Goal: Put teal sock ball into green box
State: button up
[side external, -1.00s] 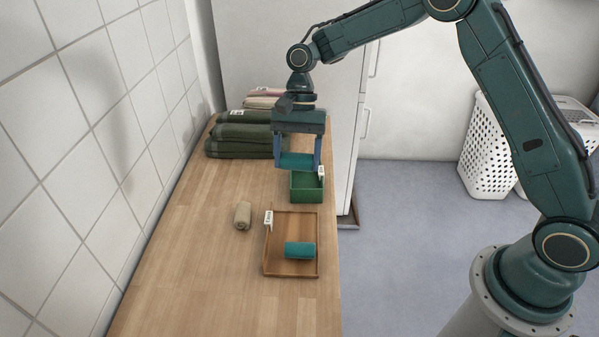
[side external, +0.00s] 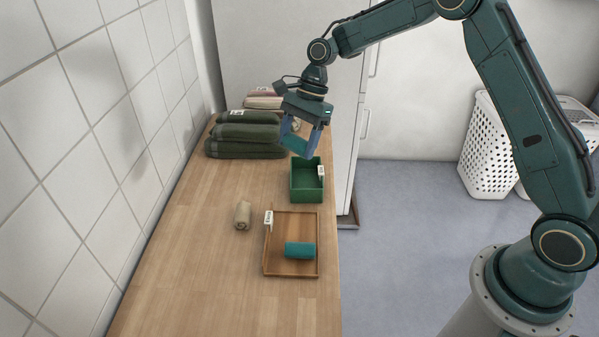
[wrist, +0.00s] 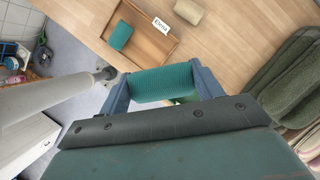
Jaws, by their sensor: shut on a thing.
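My gripper (side external: 298,145) is shut on a teal sock ball (side external: 294,144), a ribbed roll that spans the two fingers in the wrist view (wrist: 162,83). It holds the roll tilted, just above and behind the green box (side external: 307,194) in the side view. The green box is open-topped, with a white tag on its right side. In the wrist view only a sliver of green shows behind the held roll. A second teal roll (side external: 300,250) lies in the wooden tray (side external: 284,221); it also shows in the wrist view (wrist: 121,36).
A beige roll (side external: 242,215) lies on the wooden counter (side external: 190,270), left of the tagged tray. Dark green folded towels (side external: 245,140) are stacked at the back left, near my gripper. A tiled wall bounds the left. The front counter is clear.

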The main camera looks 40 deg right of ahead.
aim_at(300, 185)
jog(key=w+d+m+t+h, duration=0.1)
jog(key=w+d+m+t, duration=0.2)
jog(key=w+d+m, duration=0.2)
jog(key=d+m, duration=0.3)
jog(key=m, duration=0.1)
jog(key=shift+w+d+r, duration=0.2)
jog(key=shift+w+r, duration=0.05)
jog(key=shift+w, duration=0.05)
jog(key=shift+f, duration=0.1)
notch_tip(300, 185, down, 20)
jog(key=shift+r, duration=0.1)
dwell(0.6)
jog(key=o, duration=1)
